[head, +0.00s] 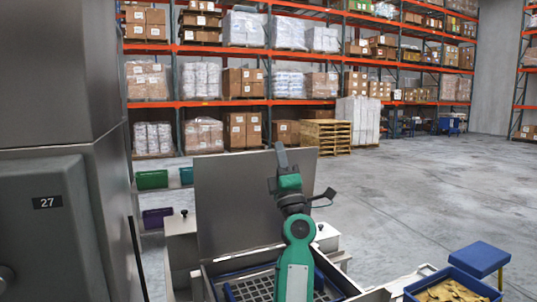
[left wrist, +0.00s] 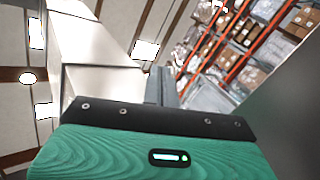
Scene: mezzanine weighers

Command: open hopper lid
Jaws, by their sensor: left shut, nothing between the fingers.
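The hopper lid (head: 232,205) is a flat grey metal panel standing almost upright at the back of the hopper (head: 208,284). The hopper's mouth is uncovered and a dark grid shows inside it. My left gripper (head: 280,150) points upward in front of the lid's upper right part. Its fingers are shut and empty, and they reach to about the lid's top edge. In the left wrist view the shut fingers (left wrist: 161,84) show beyond the green gripper body. I cannot tell whether the gripper touches the lid. My right gripper is not in view.
A tall steel cabinet marked 27 (head: 75,215) stands close on the left. A blue bin (head: 487,289) of yellowish pieces and a blue stool (head: 480,258) are at the lower right. Pallet racks (head: 280,103) stand far behind. The floor at the right is mostly clear.

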